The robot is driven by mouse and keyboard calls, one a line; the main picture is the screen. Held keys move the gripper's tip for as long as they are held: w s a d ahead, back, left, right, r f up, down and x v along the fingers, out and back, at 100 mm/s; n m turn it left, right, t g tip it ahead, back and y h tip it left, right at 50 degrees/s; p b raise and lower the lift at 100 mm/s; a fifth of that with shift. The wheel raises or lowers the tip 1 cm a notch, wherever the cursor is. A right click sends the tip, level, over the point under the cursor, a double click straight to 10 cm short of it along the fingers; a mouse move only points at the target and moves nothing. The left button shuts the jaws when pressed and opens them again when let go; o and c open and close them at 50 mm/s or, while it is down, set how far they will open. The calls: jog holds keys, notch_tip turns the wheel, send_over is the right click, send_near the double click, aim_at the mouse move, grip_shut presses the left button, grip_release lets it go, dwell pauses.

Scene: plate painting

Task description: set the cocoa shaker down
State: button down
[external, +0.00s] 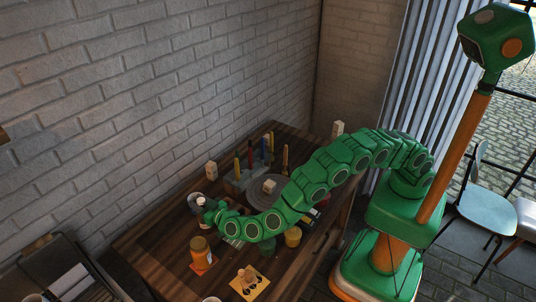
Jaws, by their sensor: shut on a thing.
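My green arm reaches from the right across the wooden table (150,240). My gripper (206,212) is at the arm's left end, low over the table's left part. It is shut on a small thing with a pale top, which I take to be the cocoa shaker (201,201). The fingers and the arm's end hide most of the shaker. I cannot tell whether its base touches the table.
A grey round bowl (192,198) is right beside the gripper. An amber jar (200,252) stands on an orange mat in front. A grey plate (258,190) with a pale block and a holder of upright tools (238,179) are behind. A yellow holder (249,287) is at the front.

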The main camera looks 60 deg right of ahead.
jog(key=shift+f, duration=0.1)
jog(key=c, duration=0.8)
grip_release()
jog(key=shift+o, duration=0.2)
jog(key=shift+s, duration=0.2)
jog(key=s, duration=1.1)
jog(key=shift+s+r, duration=0.25)
jog(key=shift+s, duration=0.1)
jog(key=shift+w, duration=0.1)
